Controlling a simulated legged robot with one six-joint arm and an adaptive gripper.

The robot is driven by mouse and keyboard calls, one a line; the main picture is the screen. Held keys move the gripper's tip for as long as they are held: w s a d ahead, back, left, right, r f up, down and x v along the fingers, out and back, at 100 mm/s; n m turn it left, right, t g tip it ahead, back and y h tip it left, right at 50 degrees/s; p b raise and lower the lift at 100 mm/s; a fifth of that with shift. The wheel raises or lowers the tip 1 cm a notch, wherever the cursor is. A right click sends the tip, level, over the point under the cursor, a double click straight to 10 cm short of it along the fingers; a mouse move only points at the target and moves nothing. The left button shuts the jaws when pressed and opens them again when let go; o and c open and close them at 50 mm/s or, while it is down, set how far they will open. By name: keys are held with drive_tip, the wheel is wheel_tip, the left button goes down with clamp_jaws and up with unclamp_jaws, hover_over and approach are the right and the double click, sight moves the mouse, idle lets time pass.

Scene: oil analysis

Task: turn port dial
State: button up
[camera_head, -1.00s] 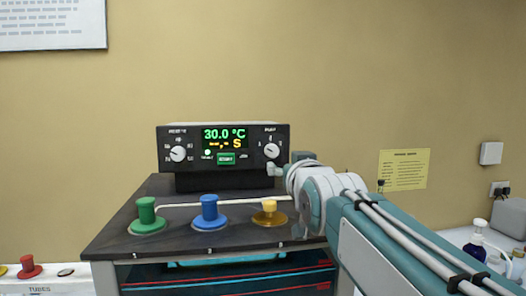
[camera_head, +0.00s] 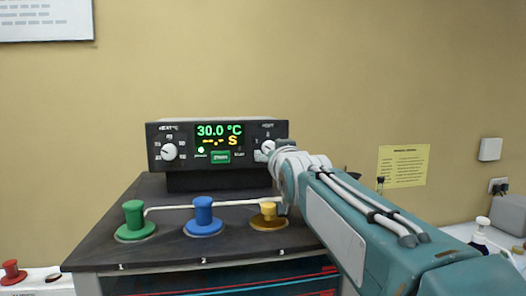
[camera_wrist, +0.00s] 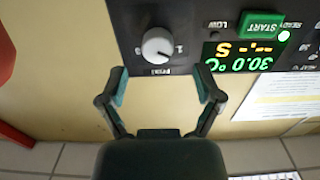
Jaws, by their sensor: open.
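The control box (camera_head: 180,137) stands on a dark bench and its display reads 30.0 °C with a yellow S. Its right dial (camera_head: 263,151), a white-grey knob, is partly hidden by my arm in the head view. The dial (camera_wrist: 158,47) shows fully in the wrist view, which sees the box upside down. The small lettering by the dial is too blurred to read surely. My gripper (camera_wrist: 162,86) is open and empty, its two fingertips apart below the dial in that picture, not touching it. In the head view my gripper is mostly hidden behind my own wrist.
A left dial (camera_head: 169,152) and a green START button (camera_head: 220,157) are on the same panel. Green (camera_head: 134,220), blue (camera_head: 204,216) and yellow (camera_head: 268,215) knobs stand on the dark bench top (camera_head: 170,249) before the box. Bottles (camera_head: 480,236) stand at right.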

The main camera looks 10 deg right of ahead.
sight(270, 148)
drive_tip(key=shift+w, duration=2.1)
drive_tip(key=shift+s+d, duration=0.1)
drive_tip(key=c, duration=1.2)
